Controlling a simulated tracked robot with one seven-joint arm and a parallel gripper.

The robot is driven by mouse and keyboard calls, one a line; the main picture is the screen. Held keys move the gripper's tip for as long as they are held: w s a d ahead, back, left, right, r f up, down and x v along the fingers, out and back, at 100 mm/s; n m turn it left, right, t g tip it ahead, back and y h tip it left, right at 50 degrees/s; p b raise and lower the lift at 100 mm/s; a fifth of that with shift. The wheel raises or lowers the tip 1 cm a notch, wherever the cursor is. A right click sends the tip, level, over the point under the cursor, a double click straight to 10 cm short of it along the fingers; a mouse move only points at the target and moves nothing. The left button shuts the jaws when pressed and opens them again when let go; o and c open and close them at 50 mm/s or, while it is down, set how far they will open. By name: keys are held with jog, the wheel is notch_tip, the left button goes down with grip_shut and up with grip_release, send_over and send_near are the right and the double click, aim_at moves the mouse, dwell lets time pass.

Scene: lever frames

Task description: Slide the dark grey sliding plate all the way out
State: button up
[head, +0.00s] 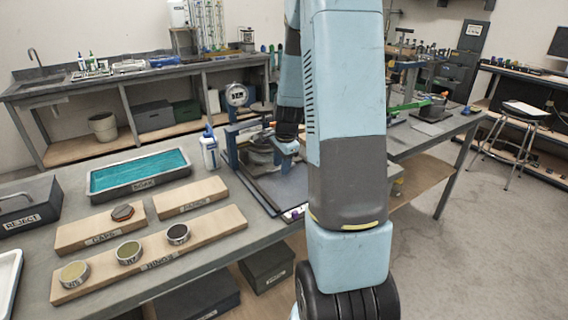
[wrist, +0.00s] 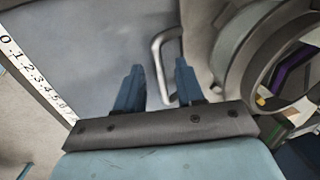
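The dark grey sliding plate (head: 287,188) lies on the bench in the head view, partly hidden by my arm. In the wrist view the grey plate surface (wrist: 90,45) fills the upper left, with a silver U-shaped handle (wrist: 158,60) on it. My gripper (wrist: 160,78) has its two blue fingers apart. In the head view my gripper (head: 287,150) is low over the back part of the plate, beside a round metal part.
A numbered scale (wrist: 35,75) runs along the plate's left side. A large metal ring (wrist: 245,65) stands close on the right.

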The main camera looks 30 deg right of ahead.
grip_shut()
dwell(0.4)
